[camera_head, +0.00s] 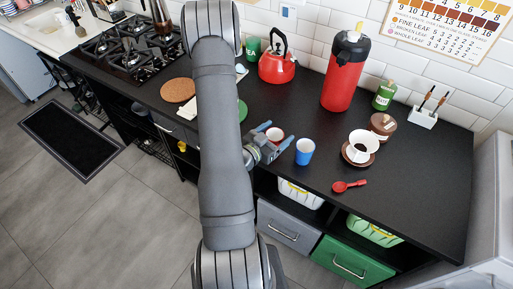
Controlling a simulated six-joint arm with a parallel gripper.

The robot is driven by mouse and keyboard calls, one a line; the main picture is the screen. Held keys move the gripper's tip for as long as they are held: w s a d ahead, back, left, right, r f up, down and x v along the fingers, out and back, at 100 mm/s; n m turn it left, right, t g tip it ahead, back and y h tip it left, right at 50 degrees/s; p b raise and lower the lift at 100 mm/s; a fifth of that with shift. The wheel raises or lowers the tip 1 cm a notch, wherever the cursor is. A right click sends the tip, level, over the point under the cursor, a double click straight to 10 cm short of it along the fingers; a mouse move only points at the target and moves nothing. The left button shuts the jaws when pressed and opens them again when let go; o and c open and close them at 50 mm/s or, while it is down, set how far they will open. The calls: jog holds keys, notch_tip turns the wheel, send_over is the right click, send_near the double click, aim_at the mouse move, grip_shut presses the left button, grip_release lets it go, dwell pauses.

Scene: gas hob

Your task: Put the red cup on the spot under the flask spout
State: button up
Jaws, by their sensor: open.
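The red cup (275,131) stands near the front edge of the black counter, with its pale inside showing. My gripper (275,136) is open, with one blue fingertip on each side of the red cup; I cannot tell whether either touches it. Part of the cup is hidden by my gripper. The tall red flask (341,84) with a black top stands at the back of the counter, to the right of the cup. Its spout (342,59) is small and dark, and no marked spot under it can be made out.
A blue cup (305,152) stands close to the right of my gripper. A white dripper (363,143), a red spoon (348,186), a brown jar (383,124) and a green bottle (384,95) are further right. A red kettle (277,67) stands behind. Counter in front of the flask is clear.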

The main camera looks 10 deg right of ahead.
jog(key=shift+o, duration=0.2)
jog(key=v, duration=1.6)
jog(key=shift+a+f, duration=0.2)
jog(key=shift+f, duration=0.05)
jog(key=shift+s, duration=0.1)
jog(key=shift+f+x, duration=0.15)
jog(key=shift+x, duration=2.95)
jog(key=shift+f+x, duration=0.15)
jog(key=shift+x, duration=2.95)
jog(key=shift+f+x, duration=0.15)
jog(key=shift+x, duration=1.15)
jog(key=shift+f+x, duration=0.1)
jog(key=shift+x, duration=1.2)
jog(key=shift+c, duration=0.5)
jog(key=c, duration=1.1)
